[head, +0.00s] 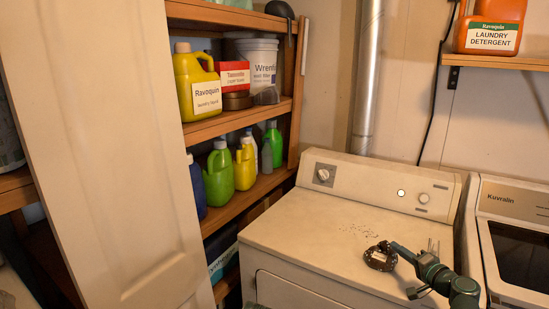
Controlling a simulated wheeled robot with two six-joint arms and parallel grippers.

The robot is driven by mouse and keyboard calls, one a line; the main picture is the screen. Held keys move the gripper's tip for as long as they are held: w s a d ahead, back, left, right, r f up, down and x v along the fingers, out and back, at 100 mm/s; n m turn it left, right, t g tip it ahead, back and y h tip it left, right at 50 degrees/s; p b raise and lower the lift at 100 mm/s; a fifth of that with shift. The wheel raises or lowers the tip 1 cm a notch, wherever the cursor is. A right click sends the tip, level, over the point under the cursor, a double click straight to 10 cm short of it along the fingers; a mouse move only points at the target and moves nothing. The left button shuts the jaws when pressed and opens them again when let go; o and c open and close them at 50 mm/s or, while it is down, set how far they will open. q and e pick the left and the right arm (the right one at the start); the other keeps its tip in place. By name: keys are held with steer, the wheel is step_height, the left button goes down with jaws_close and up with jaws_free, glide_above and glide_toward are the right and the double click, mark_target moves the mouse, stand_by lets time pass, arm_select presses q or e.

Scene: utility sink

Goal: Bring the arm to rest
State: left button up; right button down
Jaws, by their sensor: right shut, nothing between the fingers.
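My right gripper (396,247) is at the lower right, over the top of the white dryer (300,235). Its dark green arm comes in from the lower right corner, and its fingers are shut with nothing held. The fingertips point left, beside a small dark round object (380,257) on the dryer top. They overlap its edge in the picture, and I cannot tell whether they touch it. My left gripper is not in view.
A wooden shelf (240,115) with several bottles stands left of the dryer, beside a pale door panel (100,150). A Kuvralin machine (510,210) stands on the right. An orange detergent jug (491,25) sits on a wall shelf. The dryer's left top is mostly clear.

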steer(key=s+a+f+n+g+y+p, duration=0.1)
steer(key=s+a+f+n+g, duration=0.2)
steer(key=a, duration=0.5)
steer(key=s+a+f+n+g+p, duration=0.1)
steer(key=s+a+f+n+g, duration=0.2)
steer(key=a, duration=0.6)
steer(key=s+a+f+n+g+y+p, duration=0.1)
steer(key=s+a+f+n+g, duration=0.2)
steer(key=a, duration=0.5)
steer(key=s+a+f+n+g+h, duration=0.1)
steer(key=s+a+g+h, duration=0.1)
steer(key=s, duration=0.3)
steer(key=s+a+f+n+g+h+p, duration=0.1)
steer(key=s+a+f+n+g+h, duration=0.1)
steer(key=s, duration=0.4)
steer(key=s+a+f+n+g+h+p, duration=0.1)
steer(key=s+a+f+n+g+h, duration=0.1)
steer(key=s+g+h, duration=0.1)
steer(key=shift+s+h, duration=0.8)
steer(key=shift+s, duration=0.45)
